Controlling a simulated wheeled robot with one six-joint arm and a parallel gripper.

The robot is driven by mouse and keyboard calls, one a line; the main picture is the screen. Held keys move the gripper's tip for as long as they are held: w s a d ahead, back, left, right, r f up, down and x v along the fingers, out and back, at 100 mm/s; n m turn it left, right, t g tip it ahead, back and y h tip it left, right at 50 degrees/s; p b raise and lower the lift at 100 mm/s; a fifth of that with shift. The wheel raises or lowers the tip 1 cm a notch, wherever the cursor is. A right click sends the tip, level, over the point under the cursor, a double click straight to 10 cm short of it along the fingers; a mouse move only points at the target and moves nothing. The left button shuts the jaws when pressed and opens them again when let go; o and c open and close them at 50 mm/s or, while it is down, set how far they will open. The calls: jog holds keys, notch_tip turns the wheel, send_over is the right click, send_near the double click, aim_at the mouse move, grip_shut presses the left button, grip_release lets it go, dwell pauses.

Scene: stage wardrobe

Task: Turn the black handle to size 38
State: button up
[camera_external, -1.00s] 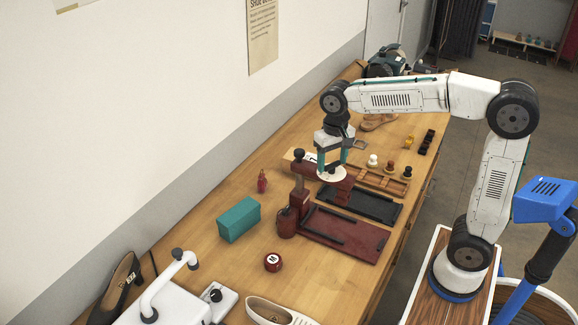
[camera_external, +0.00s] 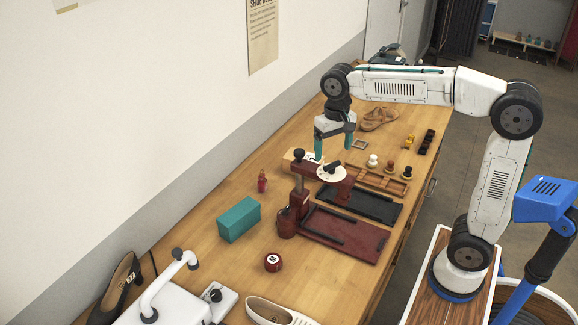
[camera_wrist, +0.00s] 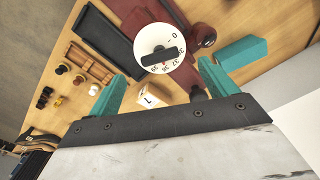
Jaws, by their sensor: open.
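The white dial (camera_external: 326,174) sits on top of a dark red press-like stand (camera_external: 306,198), and the black handle (camera_external: 333,167) lies across its face. In the wrist view the dial (camera_wrist: 178,72) shows a 0 and several sizes in the thirties around its rim. The black handle (camera_wrist: 160,57) lies across its middle; which size it points at is too small to tell for sure. My gripper (camera_external: 334,153) has teal fingers and is above the dial, clear of the handle. In the wrist view my gripper (camera_wrist: 162,73) is open, its fingers apart and nothing between them.
A teal box (camera_external: 238,219) and a small red bottle (camera_external: 262,182) stand left of the stand. A wooden block marked L (camera_wrist: 150,98) is close to the dial.

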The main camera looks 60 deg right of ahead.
jog(key=shift+r, duration=1.55)
jog(key=s+f+n, duration=0.1)
jog(key=s+f, duration=0.1)
jog(key=f, duration=0.1)
jog(key=shift+f+n, duration=0.15)
jog(key=shift+n, duration=0.25)
jog(key=s+f+n, duration=0.2)
jog(key=s+f, duration=0.3)
jog(key=s, duration=0.7)
jog(key=s+d+f+n+t, duration=0.1)
jog(key=s+f, duration=0.4)
jog(key=s, duration=0.7)
jog(key=shift+s+n, duration=0.4)
jog(key=shift+n, duration=0.2)
